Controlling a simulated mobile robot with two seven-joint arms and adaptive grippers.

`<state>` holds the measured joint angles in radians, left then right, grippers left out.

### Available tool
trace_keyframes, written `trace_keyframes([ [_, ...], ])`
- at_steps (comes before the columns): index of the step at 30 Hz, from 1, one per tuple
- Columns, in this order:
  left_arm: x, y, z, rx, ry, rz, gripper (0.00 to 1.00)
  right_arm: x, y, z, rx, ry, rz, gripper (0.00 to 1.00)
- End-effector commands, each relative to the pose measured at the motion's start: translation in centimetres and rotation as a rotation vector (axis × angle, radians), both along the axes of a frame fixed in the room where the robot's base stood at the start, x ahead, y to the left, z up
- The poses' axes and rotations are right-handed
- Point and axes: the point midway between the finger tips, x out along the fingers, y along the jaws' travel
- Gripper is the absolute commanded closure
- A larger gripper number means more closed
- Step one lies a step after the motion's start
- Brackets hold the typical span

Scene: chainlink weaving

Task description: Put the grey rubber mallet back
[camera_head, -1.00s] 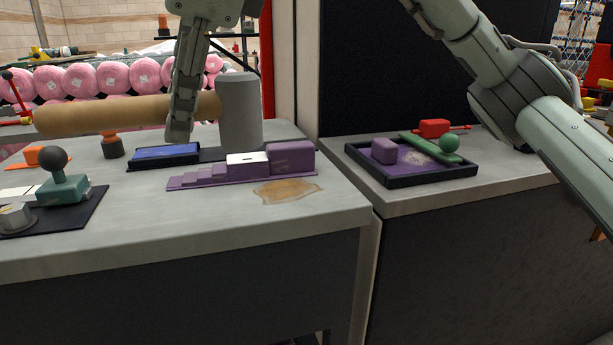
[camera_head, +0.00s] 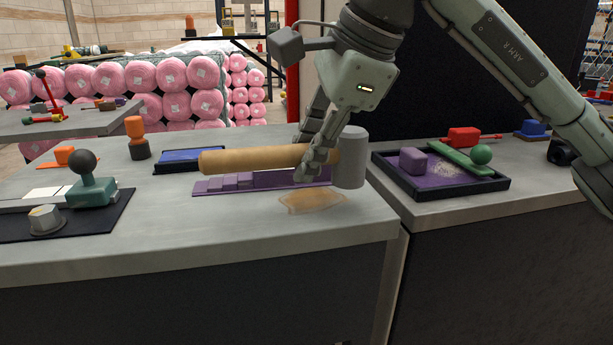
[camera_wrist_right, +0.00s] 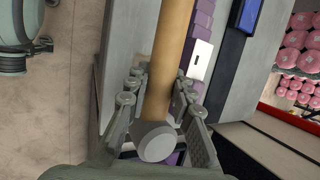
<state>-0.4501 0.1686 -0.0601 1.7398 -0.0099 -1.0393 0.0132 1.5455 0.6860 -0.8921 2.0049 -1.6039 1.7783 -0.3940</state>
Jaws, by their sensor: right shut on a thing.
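The grey rubber mallet (camera_head: 350,160) has a grey cylindrical head and a long tan wooden handle (camera_head: 245,160). My right gripper (camera_head: 312,155) is shut on the handle close to the head. The mallet lies roughly level, handle pointing left, in front of and above the purple stepped block (camera_head: 235,184). The handle hides part of that block. In the right wrist view the handle (camera_wrist_right: 169,60) runs between the fingers of my right gripper (camera_wrist_right: 160,85), with the head (camera_wrist_right: 156,141) near the palm. My left gripper does not show.
On the grey bench (camera_head: 160,235) are a brown patch (camera_head: 312,196), a blue-topped block (camera_head: 190,156), an orange-and-black object (camera_head: 137,138) and a teal stamp with a ball knob (camera_head: 92,188). A dark-rimmed tray (camera_head: 455,188) stands on the right bench. The bench's front is clear.

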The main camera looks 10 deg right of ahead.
Motion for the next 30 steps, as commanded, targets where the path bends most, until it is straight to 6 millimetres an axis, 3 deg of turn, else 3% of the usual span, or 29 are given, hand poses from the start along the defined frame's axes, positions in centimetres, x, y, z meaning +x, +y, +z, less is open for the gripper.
trace_keyframes([
  [8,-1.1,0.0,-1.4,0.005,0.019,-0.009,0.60,0.0,0.0,-3.5,0.000,0.001,0.000,1.00],
  [17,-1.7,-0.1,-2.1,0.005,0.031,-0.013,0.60,0.0,0.0,-3.7,0.000,0.000,0.000,1.00],
  [22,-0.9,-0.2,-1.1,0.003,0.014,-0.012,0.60,0.0,0.0,-3.8,0.000,0.000,0.000,1.00],
  [23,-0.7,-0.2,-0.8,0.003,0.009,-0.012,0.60,0.0,0.0,-3.9,0.000,0.002,0.001,0.76],
  [27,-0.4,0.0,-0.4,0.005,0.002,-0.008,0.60,0.0,0.0,-3.8,0.000,0.002,0.001,0.59],
  [30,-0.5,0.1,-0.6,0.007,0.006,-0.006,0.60,0.0,0.0,-3.8,0.000,0.002,0.001,0.57],
])
